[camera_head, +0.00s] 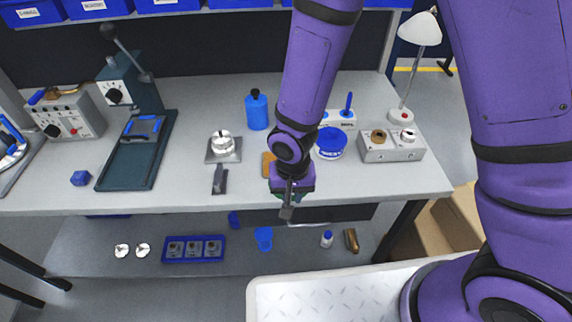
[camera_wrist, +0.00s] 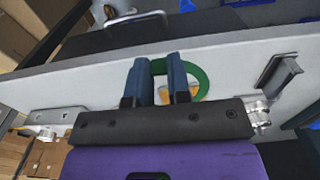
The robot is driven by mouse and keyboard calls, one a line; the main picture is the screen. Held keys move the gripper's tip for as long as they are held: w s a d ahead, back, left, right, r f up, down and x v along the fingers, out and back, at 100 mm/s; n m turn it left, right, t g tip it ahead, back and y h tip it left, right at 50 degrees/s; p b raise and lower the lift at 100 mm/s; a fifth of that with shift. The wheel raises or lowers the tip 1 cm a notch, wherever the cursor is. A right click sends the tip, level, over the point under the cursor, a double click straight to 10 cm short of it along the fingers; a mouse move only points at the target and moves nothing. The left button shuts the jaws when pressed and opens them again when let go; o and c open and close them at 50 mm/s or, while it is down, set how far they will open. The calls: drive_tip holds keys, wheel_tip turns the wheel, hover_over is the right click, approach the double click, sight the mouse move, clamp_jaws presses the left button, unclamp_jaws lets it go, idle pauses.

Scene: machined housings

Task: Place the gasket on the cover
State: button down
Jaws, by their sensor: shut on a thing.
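My gripper (camera_head: 289,195) is over the bench's front edge. In the wrist view my gripper (camera_wrist: 160,68) has both fingers around one side of the green ring gasket (camera_wrist: 206,80), which it holds above the bench. In the head view only slivers of green show, mostly behind the gripper. I cannot tell for sure which part is the cover; a round silver part on a square grey plate (camera_head: 222,146) stands left of my gripper, apart from the gasket.
A dark upright stand (camera_head: 220,180) is near the front edge, left of my gripper. An orange piece (camera_head: 268,165) lies close behind it. A blue round tub (camera_head: 331,142), a blue bottle (camera_head: 257,110) and a grey block with knobs (camera_head: 391,150) stand farther back.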

drive_tip(key=w, duration=0.3)
drive_tip(key=w+a, duration=0.1)
drive_tip(key=w, duration=0.3)
drive_tip(key=w+a+f, duration=0.1)
drive_tip(key=w, duration=0.3)
drive_tip(key=shift+w+f, duration=0.1)
drive_tip(key=shift+w, duration=0.1)
drive_tip(key=shift+f, duration=1.7)
drive_tip(key=shift+f, duration=0.1)
drive_tip(key=c, duration=1.1)
unclamp_jaws()
wheel_tip(320, 180, up, 12)
drive_tip(key=shift+r, duration=0.15)
